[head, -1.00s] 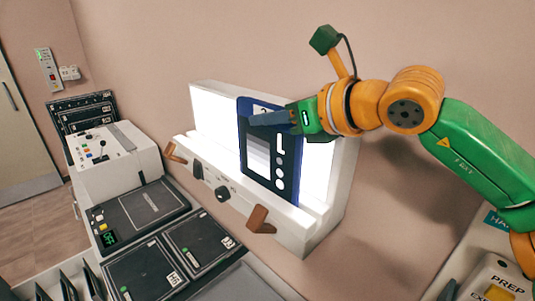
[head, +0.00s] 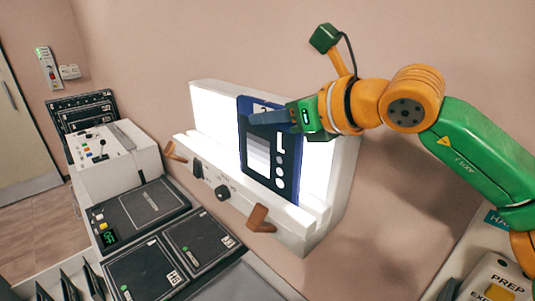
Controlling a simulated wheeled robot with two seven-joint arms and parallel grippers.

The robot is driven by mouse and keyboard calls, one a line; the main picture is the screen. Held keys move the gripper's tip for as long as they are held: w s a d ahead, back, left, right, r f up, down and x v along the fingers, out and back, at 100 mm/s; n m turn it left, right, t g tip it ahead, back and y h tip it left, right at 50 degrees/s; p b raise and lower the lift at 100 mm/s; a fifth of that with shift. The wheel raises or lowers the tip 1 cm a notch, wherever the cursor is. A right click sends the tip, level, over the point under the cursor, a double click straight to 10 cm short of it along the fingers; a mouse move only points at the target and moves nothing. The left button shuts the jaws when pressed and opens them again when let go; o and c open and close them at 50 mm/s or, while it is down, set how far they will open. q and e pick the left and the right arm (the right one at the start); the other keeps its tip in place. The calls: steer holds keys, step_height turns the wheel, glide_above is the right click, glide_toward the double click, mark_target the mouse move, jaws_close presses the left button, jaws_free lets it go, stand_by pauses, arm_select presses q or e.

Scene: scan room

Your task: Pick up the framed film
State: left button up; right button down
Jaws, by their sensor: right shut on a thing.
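The framed film (head: 257,158) has a dark blue frame with a pale panel and white dots. It stands upright against the lit face of the white light box (head: 212,112), with its lower edge at the box's ledge. My right gripper (head: 268,118) reaches in from the right and is shut on the upper part of the framed film. The fingers cover part of the film's top, and whether its lower edge touches the ledge is hard to tell. My left gripper is out of view.
Two brown handles (head: 260,218) and knobs (head: 222,193) stick out from the light box front. Dark flat cassettes (head: 145,273) lie in front, and a white control console (head: 112,160) stands at left. A box marked PREP (head: 500,280) is at lower right.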

mark_target(259, 100)
stand_by(0.6)
step_height(259, 100, up, 3)
steer(key=shift+b, duration=0.55)
steer(key=s+a+r+p, duration=0.1)
steer(key=s+a+r, duration=0.5)
steer(key=a+r, duration=0.4)
steer(key=shift+s+a+p, duration=0.3)
steer(key=shift+s+a, duration=0.05)
steer(key=shift+a, duration=0.85)
